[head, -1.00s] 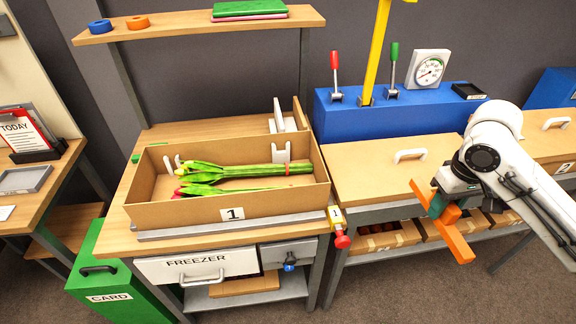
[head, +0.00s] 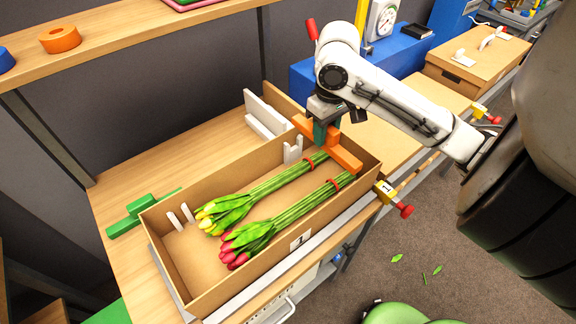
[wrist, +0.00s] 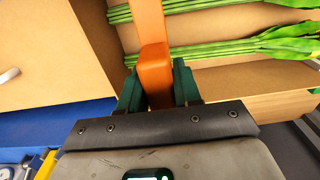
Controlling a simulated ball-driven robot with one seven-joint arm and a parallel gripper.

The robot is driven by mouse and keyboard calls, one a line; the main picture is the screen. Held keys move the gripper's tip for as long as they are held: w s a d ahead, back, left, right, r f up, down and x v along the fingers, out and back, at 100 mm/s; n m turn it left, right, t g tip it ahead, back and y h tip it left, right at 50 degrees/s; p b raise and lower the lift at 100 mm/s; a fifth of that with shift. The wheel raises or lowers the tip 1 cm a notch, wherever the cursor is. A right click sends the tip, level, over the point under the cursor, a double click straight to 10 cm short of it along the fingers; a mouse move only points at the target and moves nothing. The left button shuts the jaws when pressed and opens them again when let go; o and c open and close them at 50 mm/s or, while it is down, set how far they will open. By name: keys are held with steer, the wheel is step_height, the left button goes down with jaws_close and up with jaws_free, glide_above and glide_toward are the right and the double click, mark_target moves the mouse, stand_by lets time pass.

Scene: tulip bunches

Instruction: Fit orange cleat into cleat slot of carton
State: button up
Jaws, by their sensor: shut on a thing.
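My gripper (head: 321,134) is shut on the orange cleat (head: 347,160), a bar held crosswise over the right end of the open cardboard carton (head: 181,277), marked 1. In the wrist view the cleat (wrist: 152,62) stands between the green fingers, with stems passing beyond it. A white slotted bracket (head: 293,149) is on the carton's back wall, left of the cleat. Two white tabs (head: 180,216) are near the left end. Yellow tulips (head: 226,209) and red tulips (head: 246,241) lie inside. I cannot tell whether the cleat touches the carton; the front seat is not clear.
A white bracket (head: 265,115) stands behind the carton, and green pieces (head: 137,213) lie to its left. A yellow tag with a red knob (head: 392,194) is by the right front corner. Another carton (head: 478,60) stands far right.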

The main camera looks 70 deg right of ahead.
steer(key=f, duration=0.3)
steer(key=f+b, duration=0.1)
steer(key=f, duration=0.1)
steer(key=shift+w+a+f, duration=0.15)
steer(key=shift+w, duration=0.2)
steer(key=shift+f, duration=2.35)
steer(key=shift+f, duration=0.15)
steer(key=o, duration=1.1)
step_height(320, 180, up, 12)
steer(key=shift+r+p, duration=0.2)
steer(key=shift+p, duration=0.4)
steer(key=shift+s, duration=0.1)
